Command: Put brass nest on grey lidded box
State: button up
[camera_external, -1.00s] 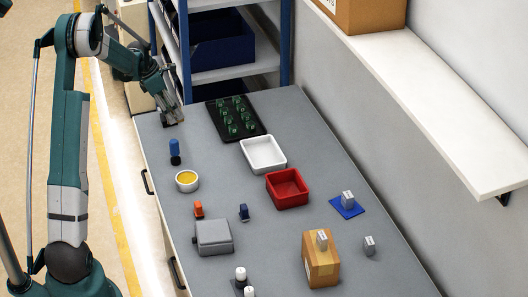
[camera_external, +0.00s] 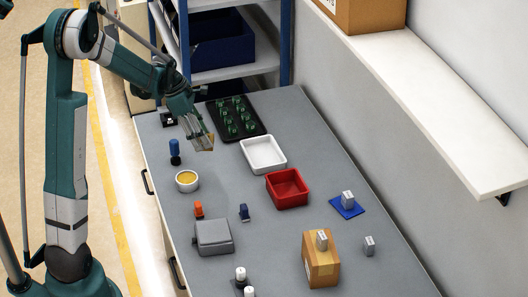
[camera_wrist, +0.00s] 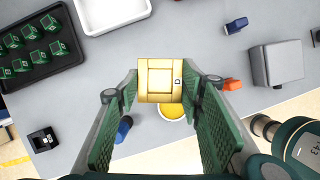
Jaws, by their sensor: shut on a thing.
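The brass nest (camera_wrist: 160,80) is a square, yellow-gold block, held between the two green pads of my gripper (camera_wrist: 160,88) in the wrist view. In the external view my gripper (camera_external: 206,143) is shut on it above the table's back left part, and the brass nest (camera_external: 208,143) shows partly at the fingertips. The grey lidded box (camera_external: 213,237) stands on the table at front left, its lid closed and its top bare. It also shows at the right in the wrist view (camera_wrist: 277,64). My gripper is well behind the box and apart from it.
A white bowl with yellow contents (camera_external: 187,181), a blue piece (camera_external: 175,152), an orange piece (camera_external: 199,209) and a dark blue piece (camera_external: 244,212) stand around the box's far side.

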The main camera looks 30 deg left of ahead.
jog(key=s+d+m, duration=0.1)
jog(key=s+d, duration=0.4)
jog(key=s, duration=0.4)
jog(key=s+d+m+g, duration=0.1)
jog(key=s+d+m, duration=0.1)
jog(key=s+d, duration=0.4)
jog(key=s+d+r+m, duration=0.1)
jog(key=s+d+m, duration=0.1)
jog(key=s+d, duration=0.4)
jog(key=s, duration=0.5)
jog(key=shift+s+g+h, duration=0.3)
jog(key=shift+s+g, duration=0.05)
jog(key=shift+g, duration=0.05)
jog(key=shift+d, duration=0.1)
send_near(215, 232)
jog(key=shift+w+d+f, duration=0.1)
jog(key=shift+d+f, duration=0.05)
jog(key=shift+d, duration=0.35)
jog(key=shift+d+f, duration=0.15)
jog(key=shift+d, duration=0.35)
jog(key=shift+f, duration=0.15)
jog(key=shift+f+b, duration=0.55)
jog(key=shift+f, duration=1.4)
jog(key=shift+f, duration=0.2)
jog(key=o, duration=1.1)
